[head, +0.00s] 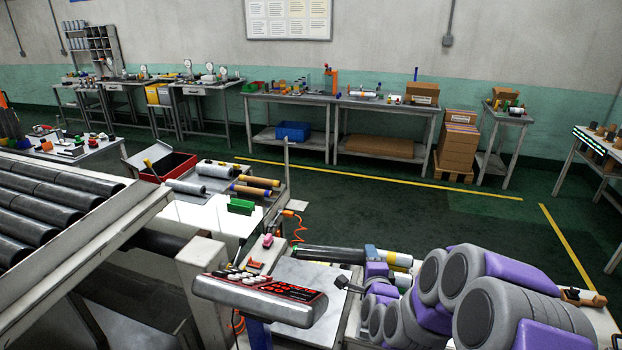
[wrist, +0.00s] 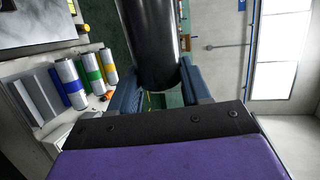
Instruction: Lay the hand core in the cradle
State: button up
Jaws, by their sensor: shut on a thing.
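The hand core appears to be a dark, glossy cylinder (head: 325,254). It lies roughly level in the head view, pointing left out of my gripper (head: 372,257). In the wrist view the same black cylinder (wrist: 150,45) sits between the two blue fingers of my gripper (wrist: 157,88), which are shut on it. I cannot pick out the cradle for sure. A grey angled holder (wrist: 38,97) at the left of the wrist view may be it. My arm hides much of the lower right in the head view.
Silver rolls with blue (wrist: 71,84), green (wrist: 90,73) and orange (wrist: 109,67) bands lie beside the grey holder. A control panel (head: 262,296) stands left of my arm. A roller conveyor (head: 45,205) fills the left. A red box (head: 168,165) sits behind it. Green floor is open beyond.

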notch_tip(320, 180, up, 5)
jog(key=shift+r+p, duration=0.1)
jog(key=shift+p, duration=0.45)
jog(key=shift+f+b, duration=0.9)
jog(key=shift+f, duration=2.75)
jog(key=shift+r, duration=0.1)
